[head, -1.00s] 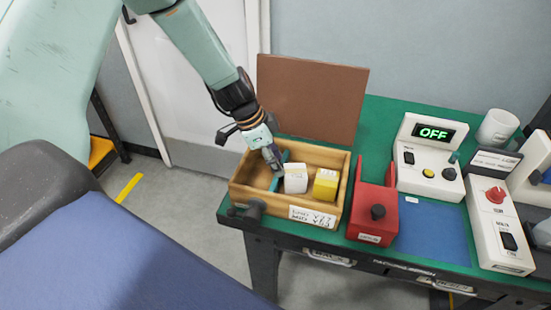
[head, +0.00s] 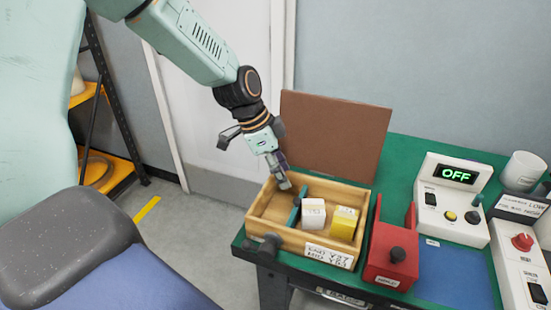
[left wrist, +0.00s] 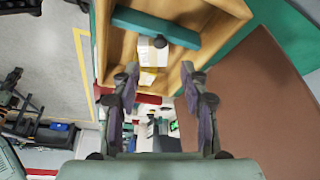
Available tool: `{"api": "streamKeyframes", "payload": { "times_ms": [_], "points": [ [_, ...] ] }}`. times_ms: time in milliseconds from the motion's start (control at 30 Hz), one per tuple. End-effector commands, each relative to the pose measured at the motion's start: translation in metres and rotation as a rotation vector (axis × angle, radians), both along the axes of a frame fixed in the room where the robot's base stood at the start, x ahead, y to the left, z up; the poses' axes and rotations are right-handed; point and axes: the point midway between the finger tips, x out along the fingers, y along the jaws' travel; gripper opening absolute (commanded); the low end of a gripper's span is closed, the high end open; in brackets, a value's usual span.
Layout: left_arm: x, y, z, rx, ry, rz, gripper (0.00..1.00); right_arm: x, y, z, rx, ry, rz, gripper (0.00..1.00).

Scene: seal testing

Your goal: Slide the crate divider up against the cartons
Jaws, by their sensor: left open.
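The wooden crate (head: 262,228) stands on the green bench with the teal divider (head: 293,217) upright across its inside. A white carton (head: 314,216) and a yellow carton (head: 344,224) stand to the right of the divider. The white carton is close beside it; I cannot tell whether they touch. The left wrist view shows the divider (left wrist: 150,31), the white carton (left wrist: 150,56) and the yellow carton (left wrist: 147,78). My left gripper (head: 286,184) is open and empty above the crate's back left part, left of the divider's far end. My right gripper is out of view.
A brown panel (head: 335,135) rises behind the crate. A red fixture (head: 390,258) with a black knob stands just right of it. A dark clamp (head: 265,243) sits at the front left corner. A control box reading OFF (head: 452,198) stands further right.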

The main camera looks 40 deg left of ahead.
Motion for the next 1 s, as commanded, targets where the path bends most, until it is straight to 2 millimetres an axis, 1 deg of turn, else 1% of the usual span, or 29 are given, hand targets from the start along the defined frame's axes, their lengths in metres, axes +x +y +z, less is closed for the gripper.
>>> {"api": "streamKeyframes", "payload": {
  "times_ms": [100, 300, 633, 767, 867, 1000],
  "points": [
    [-0.003, 0.005, 0.016, -0.002, -0.003, -0.001, 0.44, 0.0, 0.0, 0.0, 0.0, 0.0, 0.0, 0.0],
    [-0.007, 0.01, 0.03, -0.001, -0.002, 0.0, 0.44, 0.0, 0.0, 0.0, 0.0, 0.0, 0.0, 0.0],
    [-0.008, 0.011, 0.032, 0.001, 0.001, 0.0, 0.44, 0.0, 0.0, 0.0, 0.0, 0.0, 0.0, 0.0],
    [-0.01, 0.011, 0.033, 0.0, 0.007, 0.001, 0.34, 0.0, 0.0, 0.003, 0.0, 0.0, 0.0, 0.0],
    [-0.015, 0.012, 0.033, -0.01, 0.028, 0.007, 0.26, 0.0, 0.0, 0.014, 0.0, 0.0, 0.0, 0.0],
    [-0.029, 0.012, 0.03, -0.047, 0.078, 0.03, 0.14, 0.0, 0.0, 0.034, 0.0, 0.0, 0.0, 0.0]
  ]
}}
